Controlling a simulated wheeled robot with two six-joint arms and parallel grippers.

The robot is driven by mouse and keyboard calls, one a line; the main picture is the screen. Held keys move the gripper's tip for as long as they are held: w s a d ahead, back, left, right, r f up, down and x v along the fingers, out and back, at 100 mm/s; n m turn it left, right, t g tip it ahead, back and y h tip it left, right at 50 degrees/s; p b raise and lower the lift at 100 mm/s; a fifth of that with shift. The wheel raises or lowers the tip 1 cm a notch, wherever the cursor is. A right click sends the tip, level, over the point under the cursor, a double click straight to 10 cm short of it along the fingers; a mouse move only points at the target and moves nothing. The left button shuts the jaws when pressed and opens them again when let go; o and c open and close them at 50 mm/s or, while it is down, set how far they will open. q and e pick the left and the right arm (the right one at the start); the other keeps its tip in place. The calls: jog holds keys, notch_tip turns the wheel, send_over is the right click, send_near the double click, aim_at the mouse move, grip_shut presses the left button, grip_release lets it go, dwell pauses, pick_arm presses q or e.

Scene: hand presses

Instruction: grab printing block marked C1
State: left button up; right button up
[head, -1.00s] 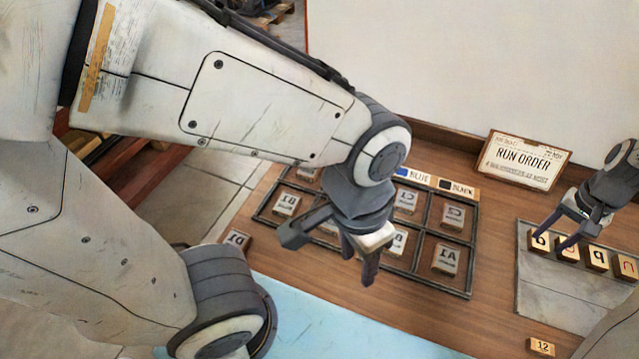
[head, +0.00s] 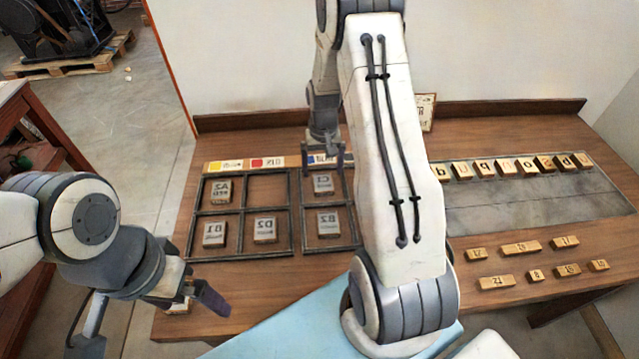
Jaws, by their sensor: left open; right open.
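The printing block marked C1 (head: 323,184) lies in the upper compartment under the blue label, in the dark-framed rack (head: 298,215). My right gripper (head: 325,158) is open, pointing down just behind and above C1, with its fingers near the block's far edge; I cannot tell if they touch it.
Blocks A2 (head: 222,191), B1 (head: 214,234), D2 (head: 265,230) and B2 (head: 328,223) sit in other compartments. My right arm hides the rack's right part. Letter blocks (head: 505,166) and several small number blocks (head: 521,247) lie at right.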

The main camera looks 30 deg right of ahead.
aim_at(323, 182)
notch_tip(323, 182, down, 6)
jog(key=shift+w+d+r+p, duration=0.1)
jog(key=shift+d+r+p, duration=0.1)
jog(key=shift+p, duration=0.5)
jog(key=c, duration=1.5)
jog(key=shift+o, duration=0.2)
jog(key=shift+r, duration=0.1)
